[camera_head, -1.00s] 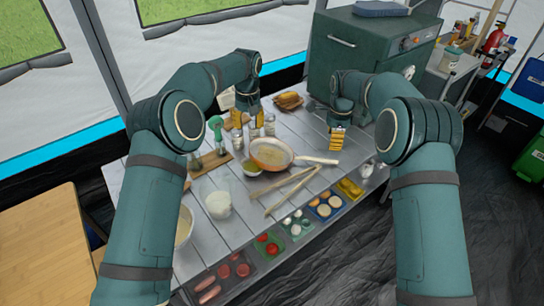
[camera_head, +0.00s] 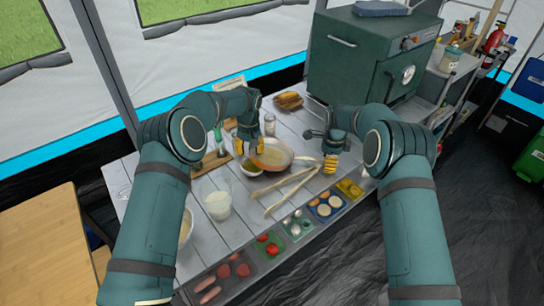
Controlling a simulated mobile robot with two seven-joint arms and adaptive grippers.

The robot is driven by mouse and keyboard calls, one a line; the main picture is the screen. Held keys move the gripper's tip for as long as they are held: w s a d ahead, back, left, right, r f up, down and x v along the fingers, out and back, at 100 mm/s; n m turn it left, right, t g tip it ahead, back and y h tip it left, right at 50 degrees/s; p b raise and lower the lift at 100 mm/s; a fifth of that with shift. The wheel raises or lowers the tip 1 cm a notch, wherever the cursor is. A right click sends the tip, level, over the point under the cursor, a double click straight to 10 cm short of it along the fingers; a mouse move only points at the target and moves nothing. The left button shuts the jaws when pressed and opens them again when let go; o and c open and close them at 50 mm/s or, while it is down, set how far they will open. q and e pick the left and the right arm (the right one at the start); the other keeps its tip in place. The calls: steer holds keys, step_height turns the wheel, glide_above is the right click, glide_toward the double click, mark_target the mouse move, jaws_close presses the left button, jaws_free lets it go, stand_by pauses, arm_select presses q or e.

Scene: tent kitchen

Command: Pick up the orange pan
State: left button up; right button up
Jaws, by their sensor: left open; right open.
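The orange pan (camera_head: 274,157) sits on the grey slatted table, with a pale inside and its light handle (camera_head: 306,159) pointing right. My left gripper (camera_head: 248,150) is open at the pan's left rim, fingers pointing down. I cannot tell whether it touches the rim, and it hides part of the pan's left side. My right gripper (camera_head: 330,166) is open, fingers down, just past the end of the handle. No gripper holds anything.
Wooden tongs (camera_head: 290,190) lie in front of the pan. A glass of white liquid (camera_head: 217,205) stands to the front left. Food trays (camera_head: 268,244) line the table's front edge. A small bowl (camera_head: 250,168) is beside the pan. A green oven (camera_head: 365,55) stands behind.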

arm_select(q)
jaws_close()
arm_select(e)
jaws_close()
arm_select(q)
steer(key=shift+r, duration=0.2)
arm_select(e)
steer(key=shift+r, duration=0.15)
